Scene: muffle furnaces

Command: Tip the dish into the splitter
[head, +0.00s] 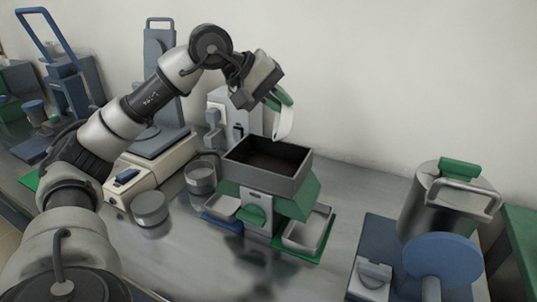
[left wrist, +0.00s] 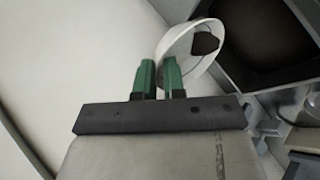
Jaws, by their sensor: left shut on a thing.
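My left gripper (head: 278,98) is shut on the white dish (head: 283,124), with its green fingers (left wrist: 158,78) gripping the dish's edge. The dish is steeply tilted above the back right part of the splitter's hopper. In the left wrist view the dish (left wrist: 187,39) shows a dark lump (left wrist: 205,43) inside it. The splitter (head: 297,204) is green and grey with an open dark hopper (head: 258,179) on top; the hopper also shows in the left wrist view (left wrist: 268,40). Steel trays sit at its left (head: 222,214) and right (head: 318,239). My right gripper is out of view.
A balance-like device (head: 150,165) and steel cups (head: 150,208) stand left of the splitter. A large steel vessel (head: 425,205) with a handle and a blue disc (head: 444,255) stand at the right. Bare steel table lies in front of the splitter.

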